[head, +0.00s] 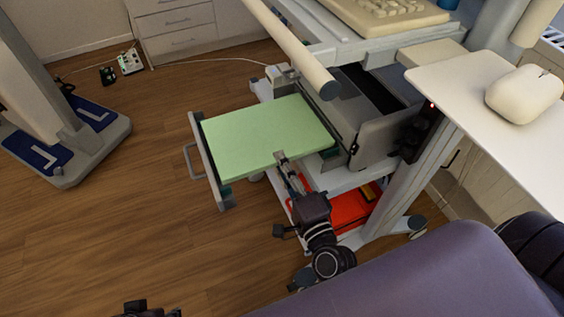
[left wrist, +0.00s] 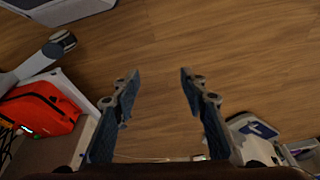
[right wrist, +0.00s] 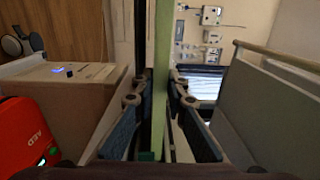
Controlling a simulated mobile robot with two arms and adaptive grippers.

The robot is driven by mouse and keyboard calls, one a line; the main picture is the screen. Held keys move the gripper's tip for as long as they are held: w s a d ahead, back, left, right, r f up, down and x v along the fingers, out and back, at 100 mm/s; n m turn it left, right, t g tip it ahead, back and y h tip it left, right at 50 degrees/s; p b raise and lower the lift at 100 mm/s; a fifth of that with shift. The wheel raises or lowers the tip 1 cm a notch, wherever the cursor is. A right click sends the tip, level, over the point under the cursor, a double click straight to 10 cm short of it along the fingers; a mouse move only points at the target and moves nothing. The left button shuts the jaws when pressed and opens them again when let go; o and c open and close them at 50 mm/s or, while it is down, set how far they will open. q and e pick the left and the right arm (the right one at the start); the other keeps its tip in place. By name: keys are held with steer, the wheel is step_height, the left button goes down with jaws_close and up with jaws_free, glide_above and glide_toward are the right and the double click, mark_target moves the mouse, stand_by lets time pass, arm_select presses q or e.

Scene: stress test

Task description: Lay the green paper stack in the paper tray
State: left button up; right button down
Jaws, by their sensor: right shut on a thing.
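The green paper stack (head: 262,133) is a flat, pale green slab, lying roughly level over the pulled-out paper tray (head: 224,192). Only the tray's grey front with its handle and a little of its edge show; the stack hides its inside. I cannot tell whether the stack touches the tray floor. My right gripper (head: 282,159) is shut on the stack's near edge. In the right wrist view the stack (right wrist: 161,70) stands edge-on between the fingers (right wrist: 158,88). My left gripper (left wrist: 159,78) is open and empty above the wooden floor in the left wrist view.
The printer-like unit (head: 383,140) stands right of the tray on a cart. A red case (head: 350,208) lies on the lower shelf. A beige bar (head: 290,45) slants above the stack's far side. A white desktop (head: 470,95) is at right.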

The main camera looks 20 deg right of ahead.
arm_select(q)
steer(key=shift+b+v, duration=0.55)
steer(key=shift+v, duration=1.1)
arm_select(e)
steer(key=shift+f, duration=0.65)
arm_select(q)
steer(key=shift+w, duration=0.1)
arm_select(e)
steer(key=c, duration=1.8)
jaws_free()
steer(key=shift+c, duration=0.2)
arm_select(q)
steer(key=shift+f, duration=0.1)
arm_select(e)
steer(key=s, duration=1.2)
steer(key=shift+d+f, duration=0.15)
steer(key=shift+f, duration=0.15)
steer(key=shift+w, duration=0.1)
